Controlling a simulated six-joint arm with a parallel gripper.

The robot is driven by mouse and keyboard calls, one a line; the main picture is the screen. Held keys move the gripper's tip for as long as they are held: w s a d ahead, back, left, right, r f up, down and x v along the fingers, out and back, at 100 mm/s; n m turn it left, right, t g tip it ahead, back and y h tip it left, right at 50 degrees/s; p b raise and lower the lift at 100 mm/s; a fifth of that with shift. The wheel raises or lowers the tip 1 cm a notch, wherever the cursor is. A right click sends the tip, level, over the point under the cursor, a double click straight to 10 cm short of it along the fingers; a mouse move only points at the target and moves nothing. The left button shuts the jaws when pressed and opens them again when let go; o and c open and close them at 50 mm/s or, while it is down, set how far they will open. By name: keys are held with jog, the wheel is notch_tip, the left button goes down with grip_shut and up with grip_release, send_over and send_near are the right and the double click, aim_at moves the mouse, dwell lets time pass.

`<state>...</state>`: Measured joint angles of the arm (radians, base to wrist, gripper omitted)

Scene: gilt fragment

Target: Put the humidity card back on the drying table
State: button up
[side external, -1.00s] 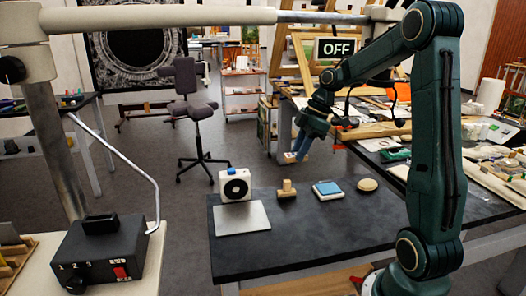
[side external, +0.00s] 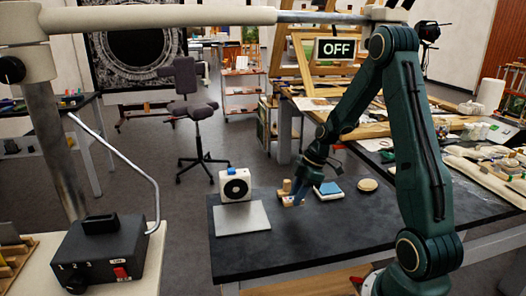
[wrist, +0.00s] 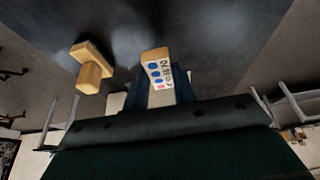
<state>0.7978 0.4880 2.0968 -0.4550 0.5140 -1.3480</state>
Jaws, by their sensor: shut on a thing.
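The humidity card (wrist: 158,72) is a small pale block with blue dots, one pink dot and some markings on its face. My gripper (wrist: 157,88) is shut on it, with a blue finger on each side. In the side view, my gripper (side external: 297,194) is low over the dark tabletop (side external: 330,235), just in front of a wooden block with a knob (side external: 284,187). The card (side external: 290,202) is small there, at the fingertips. I cannot tell whether it touches the tabletop.
The wooden block also shows left of the card in the wrist view (wrist: 92,66). A white fan box (side external: 235,185), a metal plate (side external: 241,218), a blue-topped pad (side external: 328,190) and a round tan disc (side external: 367,185) are on the tabletop. Its front middle is clear.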

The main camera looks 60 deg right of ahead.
aim_at(296, 215)
jog(key=shift+f, duration=2.15)
jog(key=shift+f, duration=0.15)
jog(key=o, duration=1)
jog(key=shift+o, duration=0.2)
jog(key=v, duration=1.2)
jog(key=shift+r, duration=0.2)
